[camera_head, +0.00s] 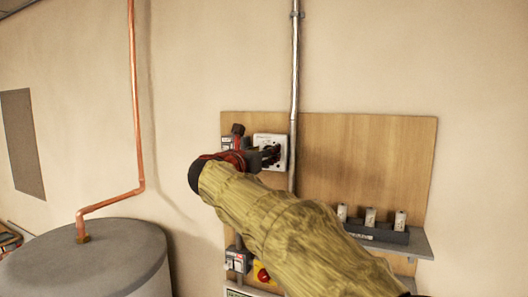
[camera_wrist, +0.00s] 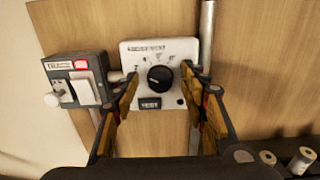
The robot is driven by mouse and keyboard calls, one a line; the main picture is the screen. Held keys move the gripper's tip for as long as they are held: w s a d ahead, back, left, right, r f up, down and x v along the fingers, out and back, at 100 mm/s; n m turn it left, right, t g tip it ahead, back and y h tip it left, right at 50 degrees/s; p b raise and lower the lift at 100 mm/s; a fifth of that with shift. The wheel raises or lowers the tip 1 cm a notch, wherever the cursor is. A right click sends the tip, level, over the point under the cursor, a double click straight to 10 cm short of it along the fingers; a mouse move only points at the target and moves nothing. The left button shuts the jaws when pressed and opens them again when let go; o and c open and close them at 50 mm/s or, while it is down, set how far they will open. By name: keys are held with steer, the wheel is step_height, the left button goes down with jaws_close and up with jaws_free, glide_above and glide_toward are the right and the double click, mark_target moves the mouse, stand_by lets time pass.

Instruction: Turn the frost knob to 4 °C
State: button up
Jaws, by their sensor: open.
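The frost knob (camera_wrist: 160,78) is a round black dial with a pale pointer mark. It sits on a white square thermostat plate (camera_wrist: 187,48) with small scale marks around it, too small to read. In the wrist view my gripper (camera_wrist: 162,92) is open, with one finger on each side of the knob. I cannot tell how far the fingertips are from the plate. In the head view my gripper (camera_head: 262,158) is in front of the same white plate (camera_head: 262,139) and hides the knob.
A grey switch box (camera_wrist: 76,82) with a red light, white rocker and lever is left of the plate. A vertical metal conduit (camera_head: 294,60) runs beside it on the wooden board (camera_head: 370,150). A shelf (camera_head: 418,243) holds several white cylinders. A grey tank (camera_head: 95,265) stands left.

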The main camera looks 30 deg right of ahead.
steer(key=shift+c, duration=0.3)
jaws_close()
stand_by(0.3)
